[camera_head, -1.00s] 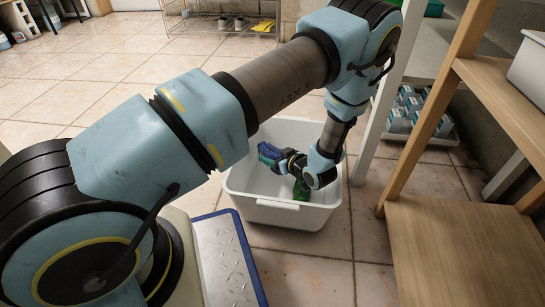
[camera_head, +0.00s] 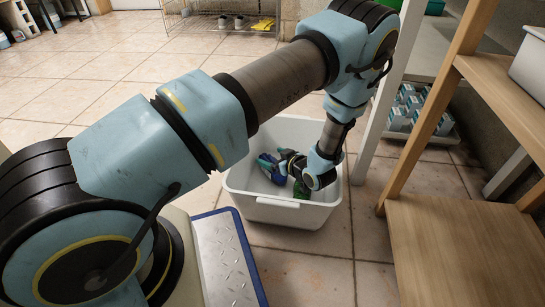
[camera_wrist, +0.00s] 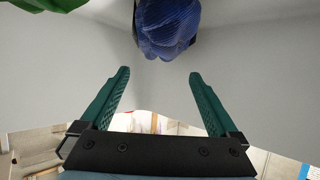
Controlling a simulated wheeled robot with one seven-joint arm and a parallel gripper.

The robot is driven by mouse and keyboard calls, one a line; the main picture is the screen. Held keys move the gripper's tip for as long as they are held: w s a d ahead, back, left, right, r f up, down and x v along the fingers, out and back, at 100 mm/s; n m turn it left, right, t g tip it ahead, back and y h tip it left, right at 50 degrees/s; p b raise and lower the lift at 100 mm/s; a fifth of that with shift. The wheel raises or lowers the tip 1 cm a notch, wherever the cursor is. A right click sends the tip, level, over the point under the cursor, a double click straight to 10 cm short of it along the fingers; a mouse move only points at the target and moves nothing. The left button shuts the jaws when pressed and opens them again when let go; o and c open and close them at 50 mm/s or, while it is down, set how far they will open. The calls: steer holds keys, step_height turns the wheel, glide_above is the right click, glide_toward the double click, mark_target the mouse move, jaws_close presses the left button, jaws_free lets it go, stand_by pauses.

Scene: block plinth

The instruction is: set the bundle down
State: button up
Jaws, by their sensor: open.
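The bundle (camera_head: 277,178) is dark blue and lies inside the white bin (camera_head: 290,212), partly hidden by my gripper in the head view. In the wrist view the bundle (camera_wrist: 168,28) shows a ribbed blue surface, just beyond the fingertips and apart from them. My gripper (camera_wrist: 159,74) is open, its two green fingers spread with nothing between them. It is down inside the bin, beside the bundle.
A green item (camera_head: 301,190) also lies in the bin, and it shows at the wrist view's upper left (camera_wrist: 48,3). A wooden shelf unit (camera_head: 440,245) stands close on the right. Tiled floor (camera_head: 75,90) lies open to the left.

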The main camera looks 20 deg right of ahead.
steer(key=shift+r, duration=0.3)
steer(key=p+v, duration=0.1)
steer(key=v, duration=0.2)
steer(key=p+v, duration=0.2)
steer(key=v, duration=0.1)
steer(key=shift+r+p, duration=0.3)
steer(key=shift+r, duration=0.15)
steer(key=shift+s+d+r, duration=0.15)
steer(key=shift+s+r, duration=0.05)
steer(key=shift+s, duration=0.4)
steer(key=w+r+g+h, duration=0.3)
steer(key=w+r, duration=0.4)
steer(key=w, duration=0.1)
steer(key=w+a+r+m+g+h, duration=0.2)
steer(key=w+a+r+g, duration=0.1)
steer(key=a+r, duration=0.6)
steer(key=s+a+r+g, duration=0.1)
steer(key=s+a+r, duration=0.3)
steer(key=a, duration=0.3)
steer(key=s+a+r+m+g, duration=0.1)
steer(key=s+a+r, duration=0.3)
steer(key=a, duration=0.4)
steer(key=s+a+r+m+g+y, duration=0.1)
steer(key=s+a+r+g, duration=0.1)
steer(key=s+a+r, duration=0.2)
steer(key=s+a, duration=0.1)
steer(key=a, duration=0.2)
steer(key=shift+s+a+g, duration=0.2)
steer(key=shift+s+g, duration=0.05)
steer(key=shift+g, duration=0.15)
